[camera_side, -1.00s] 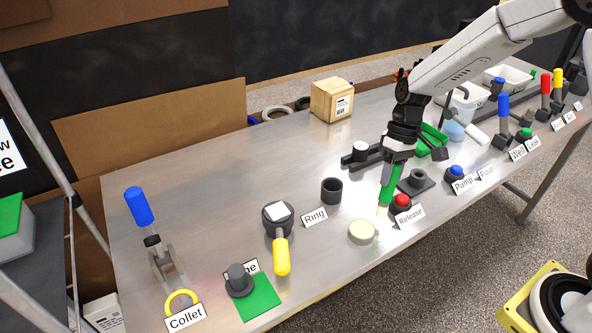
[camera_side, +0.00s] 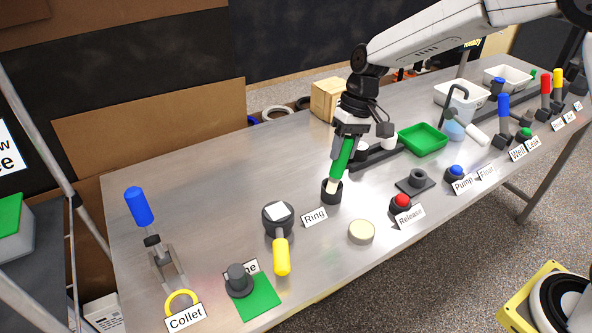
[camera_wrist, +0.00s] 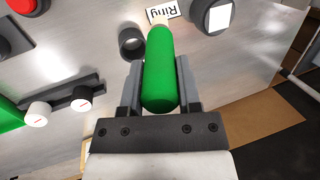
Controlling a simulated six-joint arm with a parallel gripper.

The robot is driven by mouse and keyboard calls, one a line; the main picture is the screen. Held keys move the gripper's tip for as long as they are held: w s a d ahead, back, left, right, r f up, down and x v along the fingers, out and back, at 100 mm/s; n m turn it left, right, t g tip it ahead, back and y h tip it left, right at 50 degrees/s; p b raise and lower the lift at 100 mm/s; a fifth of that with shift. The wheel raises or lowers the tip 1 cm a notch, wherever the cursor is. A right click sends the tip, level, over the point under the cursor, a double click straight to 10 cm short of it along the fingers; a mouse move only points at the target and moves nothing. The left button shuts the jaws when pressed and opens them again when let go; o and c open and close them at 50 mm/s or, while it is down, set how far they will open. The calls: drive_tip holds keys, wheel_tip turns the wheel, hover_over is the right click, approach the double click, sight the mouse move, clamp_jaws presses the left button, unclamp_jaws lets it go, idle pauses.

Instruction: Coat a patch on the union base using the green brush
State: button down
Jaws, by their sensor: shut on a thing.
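My gripper (camera_side: 349,137) is shut on the green brush (camera_side: 343,155), which has a pale tip and points down, slightly tilted. The brush also fills the middle of the wrist view (camera_wrist: 160,75). In the side view its tip overlaps the mouth of a small black cup (camera_side: 331,196) by the "Ring" label. In the wrist view the cup (camera_wrist: 131,43) shows just left of the brush. A dark square plate with a raised round socket (camera_side: 416,181), perhaps the union base, lies to the right, apart from the brush.
A red button (camera_side: 401,201) and a cream disc (camera_side: 361,232) are near the front edge. A yellow-handled tool (camera_side: 281,255) lies left. The table's left middle is clear.

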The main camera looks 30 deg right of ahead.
drive_tip(key=w+a+r, duration=0.1)
drive_tip(key=a+r, duration=0.3)
drive_tip(key=a, duration=0.3)
drive_tip(key=w+a+r+t, duration=0.1)
drive_tip(key=a+r, duration=0.4)
drive_tip(key=a, duration=0.2)
drive_tip(key=shift+a+r+y, duration=0.15)
drive_tip(key=shift+r+y, duration=0.1)
drive_tip(key=shift+y, duration=0.05)
drive_tip(key=shift+f, duration=0.1)
drive_tip(key=shift+f, duration=2.4)
